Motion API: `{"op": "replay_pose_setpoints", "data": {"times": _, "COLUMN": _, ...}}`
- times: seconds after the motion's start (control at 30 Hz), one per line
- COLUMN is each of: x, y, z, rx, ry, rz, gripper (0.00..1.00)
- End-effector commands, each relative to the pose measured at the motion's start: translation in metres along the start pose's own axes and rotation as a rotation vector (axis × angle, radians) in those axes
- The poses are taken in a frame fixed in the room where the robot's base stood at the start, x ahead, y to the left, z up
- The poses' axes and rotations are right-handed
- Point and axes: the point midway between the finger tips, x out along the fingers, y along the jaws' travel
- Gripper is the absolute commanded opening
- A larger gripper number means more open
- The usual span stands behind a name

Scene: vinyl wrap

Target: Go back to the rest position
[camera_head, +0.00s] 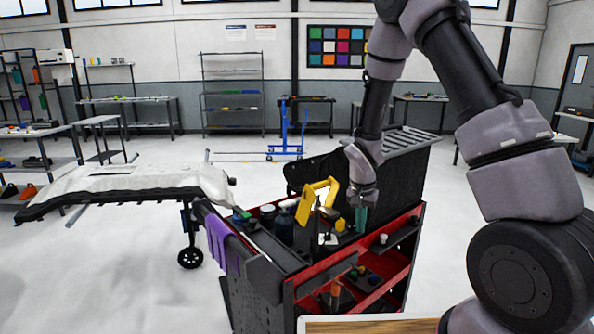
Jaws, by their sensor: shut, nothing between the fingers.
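My arm (378,95) reaches down from the upper right over the black and red tool cart (300,262). My gripper (361,200) points down just above the cart's top, near its back panel. It is shut and holds nothing. A teal item (361,220) shows right below it; I cannot tell whether the two touch. A yellow tool (313,200) stands upright on the cart, left of my gripper. The fingertips are small and hard to make out.
Dark bottles (284,226) crowd the cart top, and a purple cloth (223,242) hangs on its left side. A white car panel (150,184) lies on a stand at the left. A wooden tabletop (375,325) is at the bottom edge. The floor behind the cart is mostly clear.

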Motion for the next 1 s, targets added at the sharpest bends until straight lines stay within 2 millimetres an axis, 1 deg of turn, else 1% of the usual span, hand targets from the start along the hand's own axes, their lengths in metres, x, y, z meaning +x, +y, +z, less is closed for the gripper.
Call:
{"op": "replay_pose_setpoints", "data": {"times": 0.03, "x": -0.006, "y": 0.000, "z": -0.003, "rx": 0.002, "ry": 0.005, "rz": -0.007, "gripper": 0.00}}
{"op": "replay_pose_setpoints", "data": {"times": 0.27, "x": -0.031, "y": 0.004, "z": -0.008, "rx": 0.006, "ry": 0.013, "rz": -0.027, "gripper": 0.00}}
{"op": "replay_pose_setpoints", "data": {"times": 0.33, "x": -0.042, "y": 0.005, "z": -0.010, "rx": 0.007, "ry": 0.017, "rz": -0.037, "gripper": 0.00}}
{"op": "replay_pose_setpoints", "data": {"times": 0.47, "x": -0.067, "y": 0.009, "z": -0.014, "rx": 0.011, "ry": 0.027, "rz": -0.059, "gripper": 0.00}}
{"op": "replay_pose_setpoints", "data": {"times": 0.57, "x": -0.091, "y": 0.014, "z": -0.017, "rx": 0.012, "ry": 0.037, "rz": -0.081, "gripper": 0.00}}
{"op": "replay_pose_setpoints", "data": {"times": 0.67, "x": -0.120, "y": 0.021, "z": -0.019, "rx": 0.012, "ry": 0.050, "rz": -0.107, "gripper": 0.00}}
{"op": "replay_pose_setpoints", "data": {"times": 0.77, "x": -0.158, "y": 0.033, "z": -0.019, "rx": 0.012, "ry": 0.070, "rz": -0.144, "gripper": 0.00}}
{"op": "replay_pose_setpoints", "data": {"times": 0.8, "x": -0.175, "y": 0.039, "z": -0.018, "rx": 0.011, "ry": 0.079, "rz": -0.160, "gripper": 0.00}}
{"op": "replay_pose_setpoints", "data": {"times": 0.87, "x": -0.202, "y": 0.049, "z": -0.015, "rx": 0.007, "ry": 0.096, "rz": -0.187, "gripper": 0.00}}
{"op": "replay_pose_setpoints", "data": {"times": 0.9, "x": -0.219, "y": 0.056, "z": -0.011, "rx": 0.004, "ry": 0.106, "rz": -0.205, "gripper": 0.00}}
{"op": "replay_pose_setpoints", "data": {"times": 0.97, "x": -0.243, "y": 0.067, "z": -0.005, "rx": -0.003, "ry": 0.123, "rz": -0.230, "gripper": 0.00}}
{"op": "replay_pose_setpoints", "data": {"times": 1.0, "x": -0.259, "y": 0.075, "z": 0.000, "rx": -0.008, "ry": 0.135, "rz": -0.247, "gripper": 0.00}}
